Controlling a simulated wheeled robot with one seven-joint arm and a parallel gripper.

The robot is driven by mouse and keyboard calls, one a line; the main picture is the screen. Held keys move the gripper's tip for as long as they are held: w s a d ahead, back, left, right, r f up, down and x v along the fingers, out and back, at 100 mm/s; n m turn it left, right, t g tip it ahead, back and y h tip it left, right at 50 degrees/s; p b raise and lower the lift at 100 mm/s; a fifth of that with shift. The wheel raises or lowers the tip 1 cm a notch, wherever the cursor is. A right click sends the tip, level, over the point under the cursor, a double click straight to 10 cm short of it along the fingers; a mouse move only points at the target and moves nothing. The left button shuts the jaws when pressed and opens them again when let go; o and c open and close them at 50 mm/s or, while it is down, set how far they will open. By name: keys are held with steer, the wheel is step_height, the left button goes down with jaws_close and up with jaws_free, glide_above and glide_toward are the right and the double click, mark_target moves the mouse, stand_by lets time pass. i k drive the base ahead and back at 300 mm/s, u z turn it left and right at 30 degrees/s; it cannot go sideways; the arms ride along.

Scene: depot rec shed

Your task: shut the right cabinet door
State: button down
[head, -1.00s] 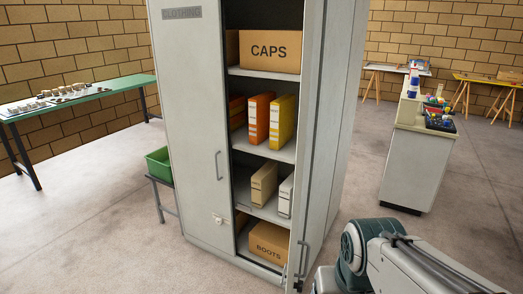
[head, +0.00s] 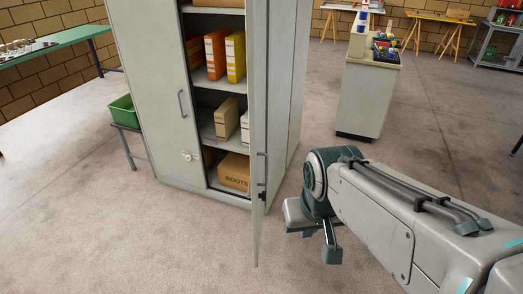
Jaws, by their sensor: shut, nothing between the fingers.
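The right cabinet door (head: 259,110) stands open, swung out towards me and seen nearly edge-on. Its handle (head: 266,168) is on the outer face, which is turned to the right. The tall grey cabinet (head: 150,100) shows shelves with folders and boxes through the open right half. Its left door is closed. My gripper (head: 331,252) hangs low at the end of my arm, to the right of the open door and apart from it. It looks shut and empty. My arm hides part of the hand, so the fingers show only partly.
A green bin (head: 124,110) sits on a low stand left of the cabinet. A green-topped table (head: 62,42) is at the far left. A grey counter (head: 368,95) stands behind on the right. The floor in front of the cabinet is clear.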

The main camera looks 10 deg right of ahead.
mark_target(255, 11)
steer(key=z, duration=0.8)
steer(key=i, duration=0.55)
steer(key=u, duration=0.5)
